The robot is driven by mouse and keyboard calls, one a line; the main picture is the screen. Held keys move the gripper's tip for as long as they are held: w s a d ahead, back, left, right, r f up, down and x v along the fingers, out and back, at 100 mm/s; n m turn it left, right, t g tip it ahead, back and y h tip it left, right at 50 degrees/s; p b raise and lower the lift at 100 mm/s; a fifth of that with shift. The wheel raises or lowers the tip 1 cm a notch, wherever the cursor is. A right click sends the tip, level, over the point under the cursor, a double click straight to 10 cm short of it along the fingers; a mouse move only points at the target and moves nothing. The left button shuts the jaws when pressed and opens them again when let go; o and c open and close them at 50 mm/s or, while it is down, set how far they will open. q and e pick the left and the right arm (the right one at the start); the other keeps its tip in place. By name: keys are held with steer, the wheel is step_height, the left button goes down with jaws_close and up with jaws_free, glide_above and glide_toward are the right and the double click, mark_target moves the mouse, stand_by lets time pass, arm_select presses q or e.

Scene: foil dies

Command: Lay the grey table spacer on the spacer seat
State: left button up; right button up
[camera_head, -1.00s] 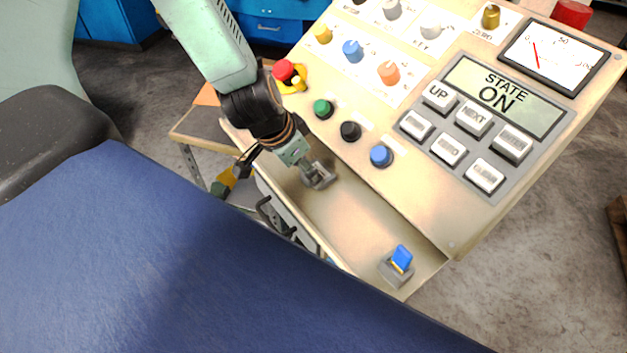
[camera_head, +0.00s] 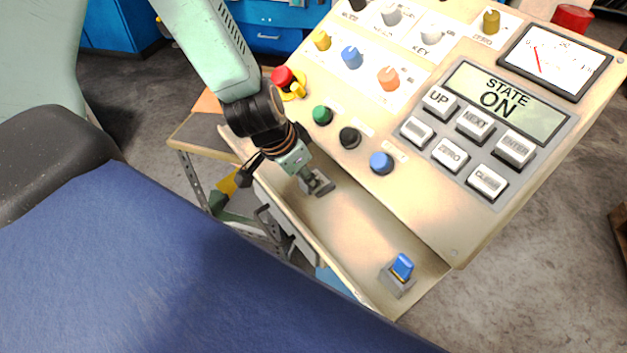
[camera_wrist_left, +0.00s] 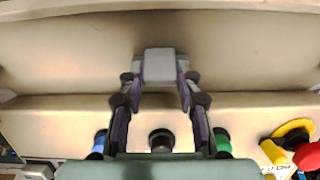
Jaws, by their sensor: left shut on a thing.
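My left gripper (camera_head: 312,180) comes down over the left part of the beige ledge at the front of the sloped control panel. In the left wrist view its fingers (camera_wrist_left: 159,80) are shut on a pale grey block, the grey table spacer (camera_wrist_left: 159,66). The spacer sits between the fingertips, with the ledge behind it. In the head view the fingers and spacer are small and partly merge, and I cannot tell whether the spacer touches the ledge. I cannot make out the spacer seat in either view. My right gripper is in neither view.
A blue toggle on a grey base (camera_head: 398,272) stands at the ledge's right end. Green (camera_head: 322,115), black (camera_head: 349,137) and blue (camera_head: 381,162) buttons line the panel's lower edge. A red emergency button (camera_head: 282,77) is above left. The ledge's middle is clear.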

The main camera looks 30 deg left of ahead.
arm_select(q)
steer(key=shift+c, duration=1.4)
steer(key=shift+w, duration=0.1)
jaws_close()
step_height(320, 180, up, 9)
steer(key=p, duration=0.7)
steer(key=shift+f+p, duration=0.15)
steer(key=shift+p, duration=0.15)
steer(key=shift+r+p, duration=0.6)
steer(key=shift+r, duration=0.05)
